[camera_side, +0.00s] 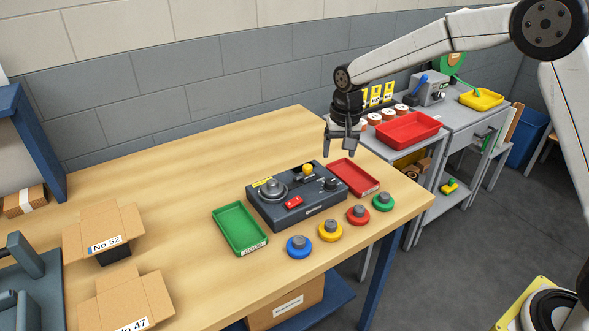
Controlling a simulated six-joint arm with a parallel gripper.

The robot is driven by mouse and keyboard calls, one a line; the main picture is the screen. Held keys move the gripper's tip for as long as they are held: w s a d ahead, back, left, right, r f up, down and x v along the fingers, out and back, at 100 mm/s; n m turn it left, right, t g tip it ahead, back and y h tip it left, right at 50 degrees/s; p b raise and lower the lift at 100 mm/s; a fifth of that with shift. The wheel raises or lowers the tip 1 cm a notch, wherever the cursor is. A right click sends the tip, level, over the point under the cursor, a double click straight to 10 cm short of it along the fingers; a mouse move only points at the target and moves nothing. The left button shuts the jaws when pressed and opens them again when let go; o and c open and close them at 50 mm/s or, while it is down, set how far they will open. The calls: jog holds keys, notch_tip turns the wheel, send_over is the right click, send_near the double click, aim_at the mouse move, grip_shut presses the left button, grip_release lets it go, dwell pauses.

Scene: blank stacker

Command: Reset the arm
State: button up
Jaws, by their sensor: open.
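My gripper (342,152) hangs from my arm over the back right part of the wooden table, pointing down. Its fingers are apart and nothing shows between them. It is above and behind the red tray (368,190), close to the right end of the dark device (261,214). The device carries a round grey fixture, a yellow knob (307,169) and a red label or button (293,202).
A green tray (218,217) lies left of the device. Blue (292,253), yellow (322,236), red (351,220) and green (376,206) discs with grey knobs line the front. Open cartons (75,238) stand at left. A side bench holds another red tray (432,122). The table's back is clear.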

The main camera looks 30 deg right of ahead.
jog(key=s+d+f+n, duration=0.1)
jog(key=s+n, duration=0.1)
jog(key=s, duration=0.9)
jog(key=s+d+f+n+t, duration=0.1)
jog(key=s+f+n, duration=0.1)
jog(key=s, duration=1)
jog(key=shift+s+d+f+n+t, duration=0.2)
jog(key=shift+s+n+t, duration=0.1)
jog(key=shift+n, duration=0.5)
